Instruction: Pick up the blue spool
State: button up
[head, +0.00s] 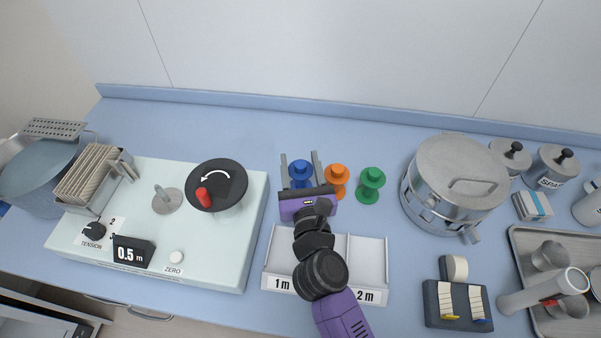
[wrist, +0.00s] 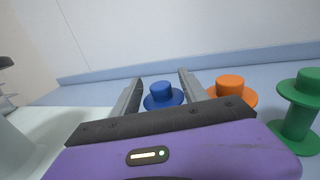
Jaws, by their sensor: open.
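The blue spool (head: 300,172) stands upright on the blue counter, left of the orange spool (head: 337,176) and the green spool (head: 371,183). My gripper (head: 300,155) is open, with one finger on each side of the blue spool in the head view. In the wrist view the blue spool (wrist: 163,95) shows between the two fingers of my gripper (wrist: 160,82), with a gap on both sides. Its lower part is hidden behind my gripper's body. The orange spool (wrist: 230,88) is just outside the right finger, and the green spool (wrist: 298,108) is farther right.
A pale winding machine (head: 150,255) with a black disc and red knob (head: 204,198) stands at left. A white divided tray (head: 376,262), labelled 1 m and 2 m, lies under my arm. A steel drum (head: 455,185) stands at right. Counter behind the spools is clear.

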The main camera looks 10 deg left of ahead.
jog(key=shift+x, duration=1.4)
grip_shut()
